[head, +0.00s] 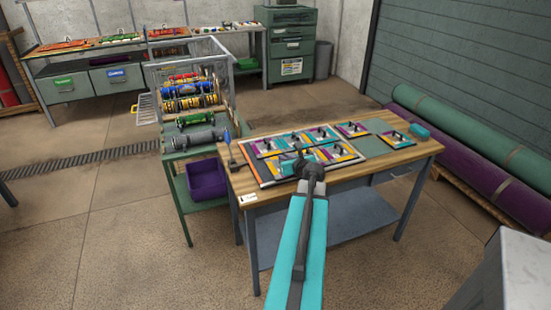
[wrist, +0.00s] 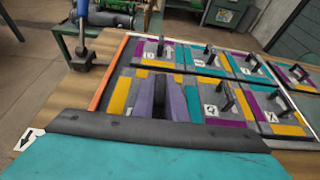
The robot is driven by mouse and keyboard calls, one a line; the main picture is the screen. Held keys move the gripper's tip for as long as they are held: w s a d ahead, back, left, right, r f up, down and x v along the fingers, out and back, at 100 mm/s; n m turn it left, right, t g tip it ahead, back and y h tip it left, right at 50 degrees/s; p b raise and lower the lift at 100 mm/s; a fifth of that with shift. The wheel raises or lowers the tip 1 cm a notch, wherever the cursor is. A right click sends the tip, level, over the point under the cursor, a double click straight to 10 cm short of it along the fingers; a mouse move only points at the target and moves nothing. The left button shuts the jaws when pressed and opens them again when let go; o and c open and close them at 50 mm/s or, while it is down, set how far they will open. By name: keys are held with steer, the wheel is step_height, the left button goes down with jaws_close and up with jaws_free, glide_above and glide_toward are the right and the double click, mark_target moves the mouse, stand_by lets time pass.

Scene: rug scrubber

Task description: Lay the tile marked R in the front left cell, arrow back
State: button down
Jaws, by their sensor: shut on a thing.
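My gripper (head: 312,168) is over the front left part of the framed tile tray (head: 255,173). In the wrist view its two grey fingers (wrist: 162,98) are shut on a tile (wrist: 121,97) with yellow and purple stripes. The held tile is at the tray's front left cell, beside the orange left edge. I cannot tell whether it rests on the tray floor or sits just above it. Its mark and arrow are hidden by my fingers. Other striped tiles with upright black handles lie behind it (wrist: 152,62) and to its right (wrist: 222,105).
A blue-handled tool (wrist: 82,50) stands left of the tray. A white arrow label (wrist: 28,139) is at the table's front left. A rack of rollers (head: 190,95) stands behind left.

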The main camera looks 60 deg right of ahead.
mark_target(274, 158)
steer(key=shift+w+d+f+p, duration=0.1)
steer(key=shift+w+d+p, duration=0.15)
steer(key=shift+w, duration=0.95)
steer(key=shift+w+d+f+p, duration=0.1)
steer(key=shift+w+d+p, duration=0.1)
steer(key=shift+w, duration=0.95)
steer(key=shift+w, duration=0.1)
steer(key=shift+w+d, duration=0.1)
steer(key=shift+w, duration=0.1)
steer(key=shift+w+f, duration=0.2)
steer(key=shift+f, duration=0.35)
steer(key=shift+w+f, duration=0.2)
steer(key=shift+f, duration=1.1)
steer(key=shift+f, duration=0.15)
steer(key=c, duration=1.8)
jaws_free()
steer(key=shift+o, duration=0.2)
